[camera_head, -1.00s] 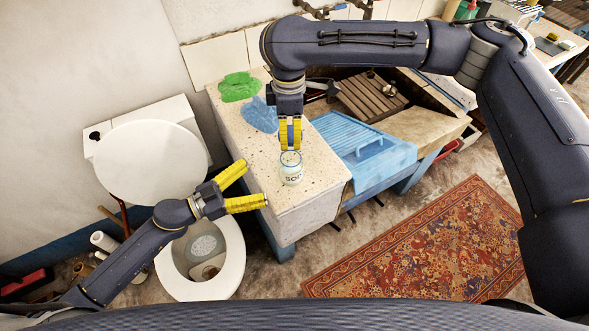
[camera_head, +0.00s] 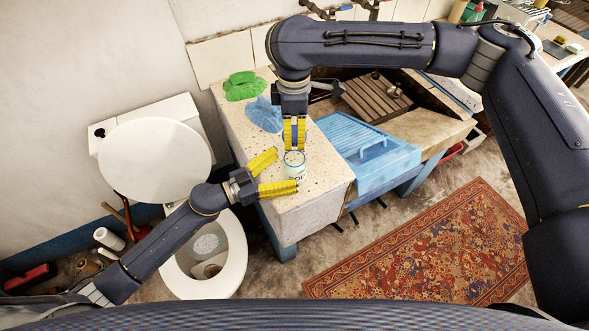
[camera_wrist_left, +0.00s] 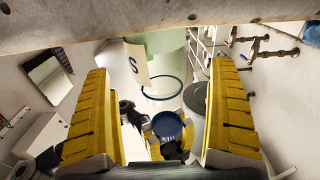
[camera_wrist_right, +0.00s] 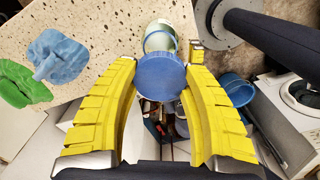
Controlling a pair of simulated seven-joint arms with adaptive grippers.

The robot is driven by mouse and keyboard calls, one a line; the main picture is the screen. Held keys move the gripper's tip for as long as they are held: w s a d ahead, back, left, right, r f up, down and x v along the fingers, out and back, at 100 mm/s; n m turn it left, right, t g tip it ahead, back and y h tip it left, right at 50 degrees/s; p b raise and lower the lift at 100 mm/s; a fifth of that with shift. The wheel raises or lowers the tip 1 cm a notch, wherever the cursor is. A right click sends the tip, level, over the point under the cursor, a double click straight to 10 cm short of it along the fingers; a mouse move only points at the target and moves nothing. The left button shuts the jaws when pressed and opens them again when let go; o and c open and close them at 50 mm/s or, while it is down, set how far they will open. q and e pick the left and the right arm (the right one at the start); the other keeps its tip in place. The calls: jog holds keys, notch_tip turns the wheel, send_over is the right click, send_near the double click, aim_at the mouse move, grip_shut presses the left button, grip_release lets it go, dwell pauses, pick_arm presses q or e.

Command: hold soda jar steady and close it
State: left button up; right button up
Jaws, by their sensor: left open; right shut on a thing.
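The pale soda jar (camera_head: 296,174) stands upright near the front edge of the speckled stone counter. It also shows in the left wrist view (camera_wrist_left: 165,62), with an S on its label. My left gripper (camera_head: 286,169) is open, its fingers spread at the jar's left side; I cannot tell if they touch it. My right gripper (camera_head: 294,148) points down above the jar, shut on the round blue lid (camera_wrist_right: 160,77). In the left wrist view the lid (camera_wrist_left: 168,124) appears apart from the jar's mouth. In the right wrist view the jar's body (camera_wrist_right: 161,37) is partly hidden behind the lid.
A blue cloth (camera_head: 264,115) and a green cloth (camera_head: 245,86) lie further back on the counter (camera_head: 312,205). A blue washboard-like tray (camera_head: 368,150) lies to the right. A toilet (camera_head: 207,265) stands left of the counter, below my left arm. A patterned rug (camera_head: 430,245) covers the floor.

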aim_at(305, 160)
pick_arm(q)
jog(key=shift+x, duration=1.75)
jog(key=shift+c, duration=0.4)
jog(key=c, duration=1.7)
pick_arm(e)
jog(key=shift+a+f, duration=0.1)
jog(key=shift+f, duration=2.4)
jog(key=shift+f, duration=0.1)
jog(key=shift+f, duration=0.8)
jog(key=shift+f, duration=0.55)
